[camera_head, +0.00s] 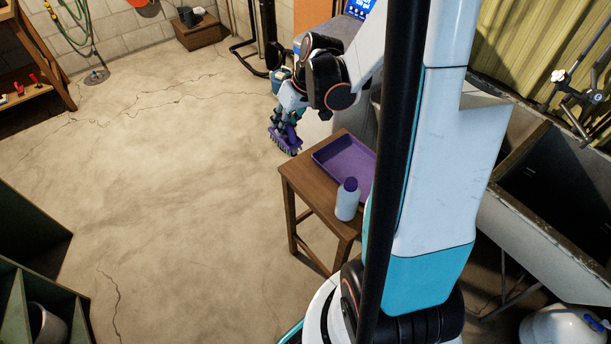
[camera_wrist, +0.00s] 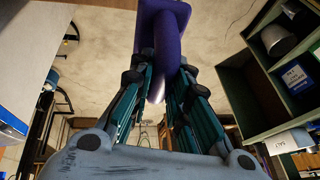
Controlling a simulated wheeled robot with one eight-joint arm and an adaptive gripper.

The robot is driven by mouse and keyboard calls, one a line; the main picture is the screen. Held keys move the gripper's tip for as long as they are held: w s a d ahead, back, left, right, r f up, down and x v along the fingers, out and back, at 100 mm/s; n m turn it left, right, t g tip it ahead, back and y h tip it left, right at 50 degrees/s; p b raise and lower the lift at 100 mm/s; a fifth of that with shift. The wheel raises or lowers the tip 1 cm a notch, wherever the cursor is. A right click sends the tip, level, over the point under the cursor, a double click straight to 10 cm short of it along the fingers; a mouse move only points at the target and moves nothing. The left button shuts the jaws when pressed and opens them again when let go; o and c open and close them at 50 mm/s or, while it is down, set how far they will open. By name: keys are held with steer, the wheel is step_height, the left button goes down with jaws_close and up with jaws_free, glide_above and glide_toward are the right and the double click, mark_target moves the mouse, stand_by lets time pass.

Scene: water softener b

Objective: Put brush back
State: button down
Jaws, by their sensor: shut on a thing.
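The purple brush (camera_head: 285,142) hangs bristles-down from my gripper (camera_head: 290,116), left of the small wooden table and in the air. In the wrist view my gripper (camera_wrist: 160,85) is shut, with its teal-sided fingers on both sides of the purple brush handle (camera_wrist: 168,50). A purple tray (camera_head: 338,158) lies on the wooden table (camera_head: 299,178); its visible part is empty. My own arm hides the tray's right side.
A white bottle with a purple cap (camera_head: 347,204) stands on the table in front of the tray. A sink (camera_head: 535,205) is at right. Green open shelving (camera_head: 50,300) stands at lower left. The concrete floor (camera_head: 165,160) at left is clear.

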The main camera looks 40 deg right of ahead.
steer(key=s+d+r, duration=0.3)
steer(key=d, duration=0.2)
steer(key=f+b, duration=0.2)
steer(key=f, duration=0.4)
steer(key=f+b, duration=0.3)
steer(key=f, duration=0.4)
steer(key=f+b, duration=0.2)
steer(key=f, duration=0.5)
steer(key=shift+w+d+f, duration=0.2)
steer(key=shift+d, duration=0.1)
steer(key=shift+b, duration=0.3)
steer(key=c, duration=1.9)
jaws_free()
steer(key=shift+f, duration=0.1)
steer(key=shift+c, duration=0.2)
steer(key=o, duration=0.4)
